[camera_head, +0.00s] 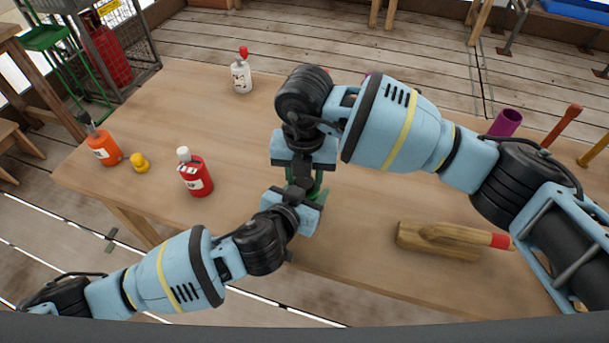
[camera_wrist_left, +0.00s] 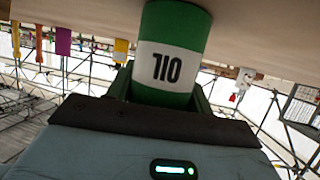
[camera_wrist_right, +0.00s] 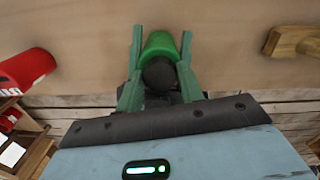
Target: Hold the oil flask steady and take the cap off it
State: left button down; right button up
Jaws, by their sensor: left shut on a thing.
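The oil flask is green with a white label, and its lettering appears upside down in the left wrist view (camera_wrist_left: 175,65). In the head view only bits of the flask (camera_head: 319,190) show between my grippers. My left gripper (camera_wrist_left: 160,92) is shut on the flask's body. The dark round cap (camera_wrist_right: 159,75) shows in the right wrist view on the flask's green shoulder (camera_wrist_right: 158,45). My right gripper (camera_wrist_right: 162,38) has its fingers on either side of the cap, with a narrow gap visible, so it looks open. In the head view my right gripper (camera_head: 303,172) is directly above the left one.
On the wooden table (camera_head: 370,200) stand a red bottle (camera_head: 197,180), an orange bottle (camera_head: 103,150) and a white bottle (camera_head: 241,78). A small yellow object (camera_head: 139,162) is beside the orange one. A wooden float (camera_head: 440,240) lies right of my grippers. A purple tube (camera_head: 506,122) is farther right.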

jog(key=o, duration=0.3)
jog(key=shift+r, duration=2.25)
jog(key=shift+r+m, duration=0.7)
jog(key=shift+m, duration=0.5)
jog(key=shift+c, duration=0.2)
notch_tip(320, 180, up, 2)
jog(key=m, duration=0.4)
jog(key=shift+f, duration=4)
